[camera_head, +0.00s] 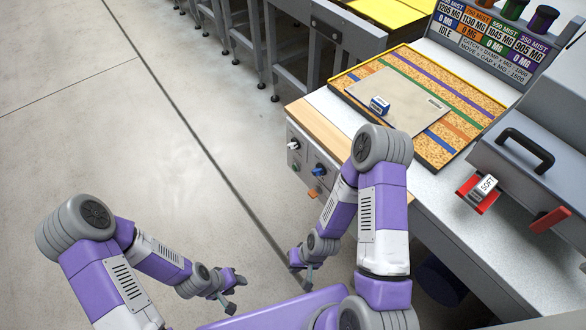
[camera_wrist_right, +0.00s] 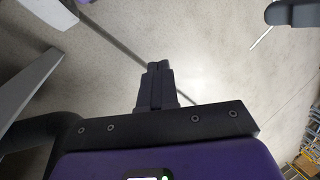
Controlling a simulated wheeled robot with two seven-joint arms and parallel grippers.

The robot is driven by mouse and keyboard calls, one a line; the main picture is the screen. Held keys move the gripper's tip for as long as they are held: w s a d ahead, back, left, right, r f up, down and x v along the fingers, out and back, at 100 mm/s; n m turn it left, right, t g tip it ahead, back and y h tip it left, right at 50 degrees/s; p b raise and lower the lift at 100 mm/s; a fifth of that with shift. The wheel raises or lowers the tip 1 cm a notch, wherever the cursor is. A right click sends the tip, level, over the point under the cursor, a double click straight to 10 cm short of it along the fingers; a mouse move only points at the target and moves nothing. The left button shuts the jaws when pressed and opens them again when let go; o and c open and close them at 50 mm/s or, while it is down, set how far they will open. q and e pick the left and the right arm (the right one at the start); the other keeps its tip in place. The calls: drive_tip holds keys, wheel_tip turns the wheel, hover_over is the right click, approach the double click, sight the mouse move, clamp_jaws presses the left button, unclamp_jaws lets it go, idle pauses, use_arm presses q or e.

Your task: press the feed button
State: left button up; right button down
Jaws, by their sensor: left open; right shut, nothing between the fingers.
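The front panel (camera_head: 308,172) below the bench's near left corner carries a white knob (camera_head: 293,144), a blue knob (camera_head: 319,169), a small green button (camera_head: 296,167) and an orange part (camera_head: 313,193). I cannot read which of these is the feed button. My right gripper (camera_head: 306,284) hangs low over the floor, below and apart from the panel. In the right wrist view its fingers (camera_wrist_right: 156,80) are shut and empty. My left gripper (camera_head: 236,293) is open and empty over the floor, further left.
A board with coloured stripes (camera_head: 447,147) lies on the bench, with a plate bearing a small blue-and-white box (camera_head: 379,105). A grey machine with a black handle (camera_head: 525,147) and a red tray with a "SOFT" block (camera_head: 486,184) stands right. The display (camera_head: 490,35) reads IDLE. Floor left is clear.

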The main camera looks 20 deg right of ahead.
idle(0.5)
drive_tip(key=s+d+f+n+g+h+b, duration=0.15)
drive_tip(key=s+f+n+g+h, duration=0.3)
drive_tip(key=n, duration=1.25)
drive_tip(key=w+d+r+n+t+h, duration=0.2)
drive_tip(key=w+d+n+t+h, duration=0.2)
drive_tip(key=w+d+n+h, duration=0.5)
drive_tip(key=w+a+r+n+t+h+b, duration=0.1)
drive_tip(key=w+a+r+n+t, duration=0.1)
drive_tip(key=w+r+n+t, duration=0.25)
drive_tip(key=w+a+r+n+t, duration=0.1)
drive_tip(key=w+a+n+t, duration=0.15)
drive_tip(key=w+n, duration=0.35)
drive_tip(key=w+a+r+n+t+y, duration=0.3)
drive_tip(key=w+a+r+n+t, duration=0.4)
drive_tip(key=w+a+t, duration=0.1)
drive_tip(key=shift+w+a+t+b, duration=0.4)
drive_tip(key=shift+w+a, duration=0.2)
drive_tip(key=shift+a, duration=0.2)
